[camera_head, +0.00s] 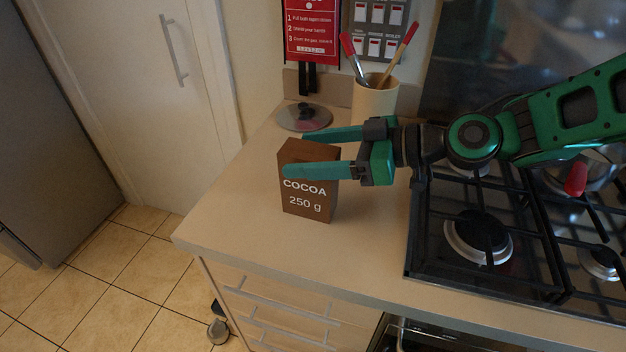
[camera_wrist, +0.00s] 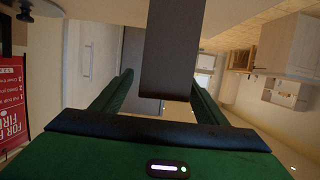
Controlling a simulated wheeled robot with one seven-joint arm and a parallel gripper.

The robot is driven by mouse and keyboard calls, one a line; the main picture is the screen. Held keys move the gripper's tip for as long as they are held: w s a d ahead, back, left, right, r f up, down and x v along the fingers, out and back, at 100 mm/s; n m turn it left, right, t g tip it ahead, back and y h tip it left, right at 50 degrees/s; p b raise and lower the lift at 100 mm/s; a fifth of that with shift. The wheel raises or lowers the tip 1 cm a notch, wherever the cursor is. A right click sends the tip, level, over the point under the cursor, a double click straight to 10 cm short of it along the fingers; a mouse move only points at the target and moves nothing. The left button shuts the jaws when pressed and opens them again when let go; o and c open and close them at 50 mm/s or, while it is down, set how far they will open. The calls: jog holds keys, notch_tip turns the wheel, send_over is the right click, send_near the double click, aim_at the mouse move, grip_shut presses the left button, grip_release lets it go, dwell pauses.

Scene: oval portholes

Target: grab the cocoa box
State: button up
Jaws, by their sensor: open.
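The brown cocoa box (camera_head: 308,207), marked "COCOA 250 g", stands upright on the counter left of the hob. My gripper (camera_head: 294,153) is at the upper part of the box. Its two teal fingers are apart, one passing in front of the box and the other behind it. In the wrist view my open gripper (camera_wrist: 160,80) shows both fingers, with the dark box (camera_wrist: 172,45) between them. The far finger is partly hidden behind the box in the head view.
A round lid (camera_head: 304,117) lies behind the box. A cream pot with utensils (camera_head: 374,97) stands at the back near the wall. The black gas hob (camera_head: 478,235) with a pan is to the right. The counter (camera_head: 240,222) is clear left of the box, up to its edge.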

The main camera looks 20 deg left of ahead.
jog(key=shift+a, duration=0.1)
grip_shut()
jog(key=shift+r, duration=0.1)
